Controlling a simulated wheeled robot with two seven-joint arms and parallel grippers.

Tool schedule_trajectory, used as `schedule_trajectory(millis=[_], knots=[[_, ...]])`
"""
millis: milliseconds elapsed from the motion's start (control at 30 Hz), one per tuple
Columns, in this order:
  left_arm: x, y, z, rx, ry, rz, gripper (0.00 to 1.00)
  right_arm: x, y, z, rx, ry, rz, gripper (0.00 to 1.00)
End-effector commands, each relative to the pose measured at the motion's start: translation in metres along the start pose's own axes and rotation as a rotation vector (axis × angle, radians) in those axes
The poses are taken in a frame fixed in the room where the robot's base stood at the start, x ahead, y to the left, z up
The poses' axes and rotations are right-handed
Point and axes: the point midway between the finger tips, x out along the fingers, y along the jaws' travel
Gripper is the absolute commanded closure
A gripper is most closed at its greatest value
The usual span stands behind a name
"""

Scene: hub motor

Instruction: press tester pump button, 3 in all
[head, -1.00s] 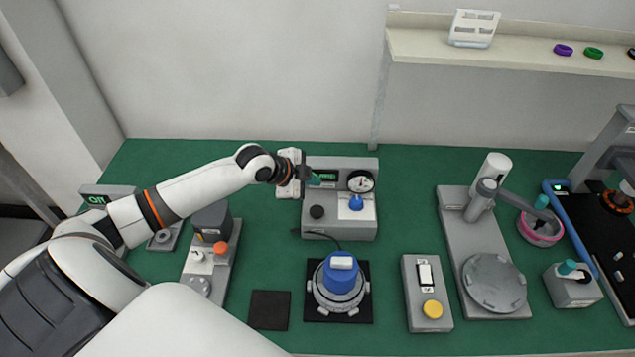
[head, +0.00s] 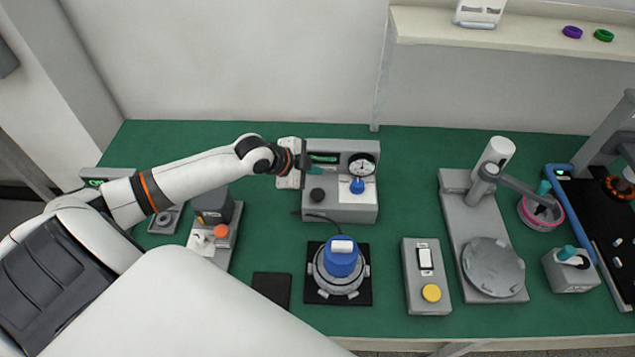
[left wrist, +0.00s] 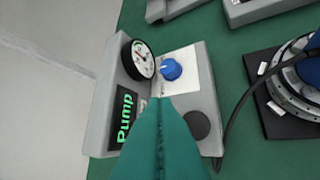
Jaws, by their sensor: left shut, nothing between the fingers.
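The tester (head: 352,210) is a grey box at the back middle of the green bench. It has a round gauge (head: 361,165), a blue knob (head: 357,186), a dark round button (head: 317,195) and a green-lit display. In the left wrist view the display (left wrist: 125,117) reads "Pump", and the dark button (left wrist: 196,125) lies just right of my fingers. My left gripper (head: 314,170) is shut and empty, its teal fingertips over the tester's left part by the display. In the left wrist view the closed fingers (left wrist: 160,103) hide part of the face; contact cannot be told. My right gripper is not in view.
A hub motor with a blue cap (head: 341,259) sits on a black mat in front of the tester, joined by a dark cable. A switch box with a yellow button (head: 431,292) and a grey press stand (head: 492,268) are to the right. A shelf (head: 510,37) runs above.

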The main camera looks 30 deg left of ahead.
Motion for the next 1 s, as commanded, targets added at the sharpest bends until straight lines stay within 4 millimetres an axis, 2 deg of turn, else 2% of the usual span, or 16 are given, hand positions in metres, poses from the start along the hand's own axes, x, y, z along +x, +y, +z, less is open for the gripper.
schedule_trajectory(millis=[33, 267, 500, 1000], knots=[[0.01, -0.007, -0.007, -0.001, 0.0, -0.001, 1.0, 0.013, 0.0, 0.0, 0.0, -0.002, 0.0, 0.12], [0.034, -0.025, -0.024, -0.001, -0.001, 0.0, 1.0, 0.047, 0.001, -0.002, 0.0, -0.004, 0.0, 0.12], [0.046, -0.033, -0.034, 0.0, 0.0, 0.001, 1.0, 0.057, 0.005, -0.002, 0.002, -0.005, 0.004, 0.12], [0.047, -0.034, -0.034, 0.0, -0.001, 0.001, 1.0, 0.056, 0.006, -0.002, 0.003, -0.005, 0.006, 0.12]])
